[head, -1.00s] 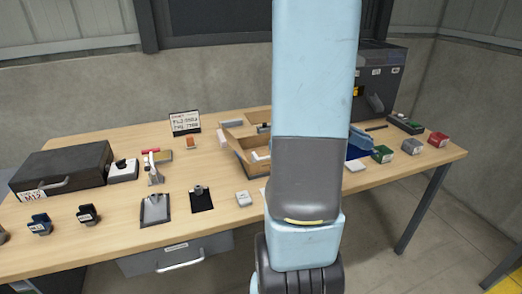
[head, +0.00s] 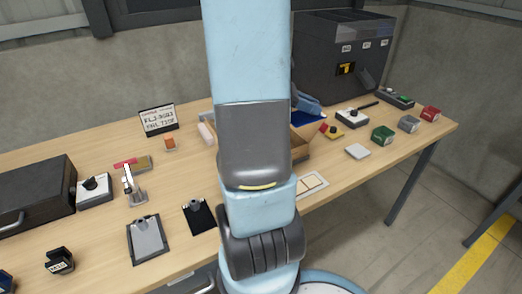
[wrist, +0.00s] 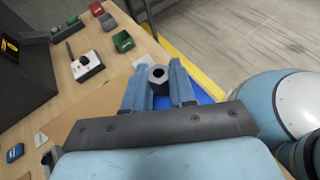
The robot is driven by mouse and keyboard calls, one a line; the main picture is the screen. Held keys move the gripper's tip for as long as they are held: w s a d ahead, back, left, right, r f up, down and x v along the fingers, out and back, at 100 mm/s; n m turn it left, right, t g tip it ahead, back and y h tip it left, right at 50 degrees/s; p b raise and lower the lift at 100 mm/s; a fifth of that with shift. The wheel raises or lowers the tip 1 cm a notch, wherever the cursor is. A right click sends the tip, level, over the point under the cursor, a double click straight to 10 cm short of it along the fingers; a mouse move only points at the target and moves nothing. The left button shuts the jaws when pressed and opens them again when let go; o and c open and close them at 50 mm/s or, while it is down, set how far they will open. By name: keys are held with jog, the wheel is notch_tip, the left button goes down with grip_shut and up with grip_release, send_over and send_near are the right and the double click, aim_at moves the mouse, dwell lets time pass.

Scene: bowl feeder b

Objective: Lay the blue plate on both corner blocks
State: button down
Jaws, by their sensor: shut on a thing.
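My gripper (wrist: 160,84) is shut on a grey six-sided boss (wrist: 158,73) with a dark round hole. The blue plate (wrist: 196,96) shows just under and beside the fingers, which hide much of it. Whether the boss is fixed to the plate cannot be told. In the head view the plate (head: 309,117) shows right of my arm, near the dark machine. I cannot pick out the two corner blocks for certain; my arm hides part of the table.
A wooden box (head: 301,148) stands partly behind my arm. A pale tray (head: 313,186) lies at the front edge. A dark machine (head: 340,60) stands behind.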

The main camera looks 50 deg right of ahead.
jog(key=w+a, duration=0.3)
jog(key=a, duration=0.6)
jog(key=shift+w+d+f, duration=1.45)
jog(key=shift+w+f, duration=0.3)
jog(key=shift+f, duration=0.4)
jog(key=shift+w+d+f, duration=1.4)
jog(key=shift+w+f, duration=0.4)
jog(key=shift+f, duration=0.35)
jog(key=shift+w+d+f, duration=1.45)
jog(key=shift+w+f, duration=0.3)
jog(key=shift+f, duration=0.4)
jog(key=shift+f, duration=0.6)
jog(key=c, duration=0.9)
grip_release()
